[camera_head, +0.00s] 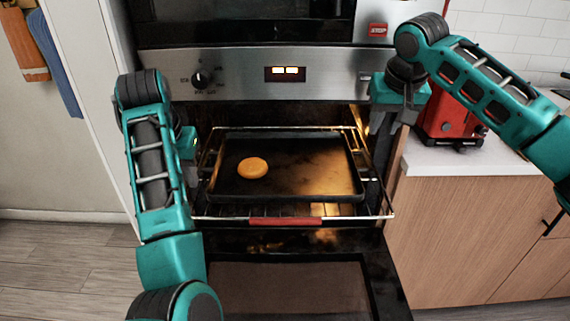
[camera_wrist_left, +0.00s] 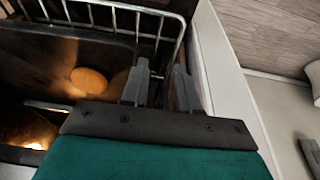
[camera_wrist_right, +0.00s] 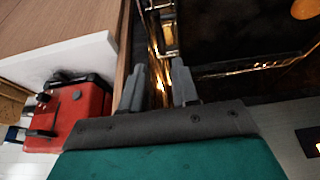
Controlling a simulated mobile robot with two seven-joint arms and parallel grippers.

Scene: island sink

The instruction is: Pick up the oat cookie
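The oat cookie (camera_head: 252,168) is a round orange-brown disc lying flat on the left half of a dark baking tray (camera_head: 320,178) in the open oven. The cookie also shows in the left wrist view (camera_wrist_left: 89,82) and at the top right corner of the right wrist view (camera_wrist_right: 305,9). My left gripper (camera_wrist_left: 160,85) is open and empty, left of the tray by the oven's side; its fingers are mostly hidden by my arm in the head view. My right gripper (camera_wrist_right: 157,85) is open and empty, right of the tray by the oven's right edge, apart from the cookie.
The tray sits on a pulled-out wire rack (camera_head: 382,213) with a red front grip (camera_head: 285,221). The oven door (camera_head: 290,285) is folded down in front. The control panel (camera_head: 240,75) is above. A red appliance (camera_head: 447,122) stands on the right counter (camera_head: 470,160).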

